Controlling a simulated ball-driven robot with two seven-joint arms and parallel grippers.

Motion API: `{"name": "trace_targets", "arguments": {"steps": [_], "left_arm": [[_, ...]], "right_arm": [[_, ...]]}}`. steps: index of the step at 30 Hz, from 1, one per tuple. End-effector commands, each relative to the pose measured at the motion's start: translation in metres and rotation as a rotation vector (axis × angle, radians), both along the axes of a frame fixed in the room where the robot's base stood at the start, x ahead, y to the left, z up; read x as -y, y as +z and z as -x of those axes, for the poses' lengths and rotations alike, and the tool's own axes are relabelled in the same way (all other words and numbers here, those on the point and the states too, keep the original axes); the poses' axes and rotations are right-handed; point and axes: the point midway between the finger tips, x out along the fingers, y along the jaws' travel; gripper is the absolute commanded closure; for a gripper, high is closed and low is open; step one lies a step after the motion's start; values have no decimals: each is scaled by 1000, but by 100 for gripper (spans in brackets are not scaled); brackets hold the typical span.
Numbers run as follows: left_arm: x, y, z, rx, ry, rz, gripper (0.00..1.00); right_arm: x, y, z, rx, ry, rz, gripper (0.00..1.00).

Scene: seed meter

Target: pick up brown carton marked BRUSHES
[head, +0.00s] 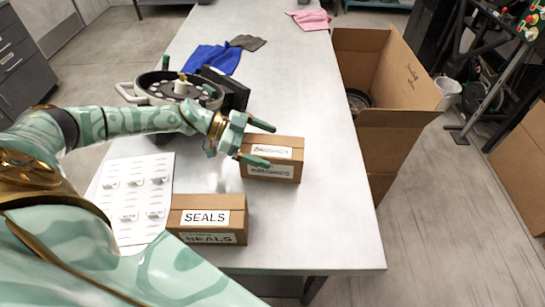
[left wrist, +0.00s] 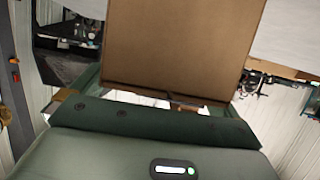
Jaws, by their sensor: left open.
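The brown carton marked BRUSHES (head: 287,175) sits on the grey table, right of its middle, with white labels on its top and front. My left gripper (head: 270,146) is open at the carton's left end. One finger is toward the carton's far side and the other overlaps its top in the picture. I cannot tell whether they touch it. In the left wrist view a plain brown carton face (left wrist: 180,45) fills the upper middle, close in front of the palm. My right gripper is not in view.
A carton marked SEALS (head: 232,222) stands nearer, with a white sheet of small parts (head: 135,195) to its left. A round seed meter (head: 165,90), blue cloth (head: 212,58) and dark cloth (head: 247,42) lie behind. A large open box (head: 410,125) stands right of the table.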

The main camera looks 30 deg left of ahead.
Motion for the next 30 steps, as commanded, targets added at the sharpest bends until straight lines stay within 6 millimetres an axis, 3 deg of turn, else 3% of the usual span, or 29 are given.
{"name": "trace_targets", "arguments": {"steps": [8,15,17,25,30], "left_arm": [[3,-2,-2,0,1,-1,3],[3,-2,-1,0,0,-1,70],[3,-2,-1,0,0,-1,85],[3,1,-2,2,1,0,85],[2,16,-2,4,0,-1,85]], "right_arm": [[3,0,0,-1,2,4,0],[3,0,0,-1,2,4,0],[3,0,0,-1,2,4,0],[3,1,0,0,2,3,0],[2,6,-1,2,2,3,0]]}}
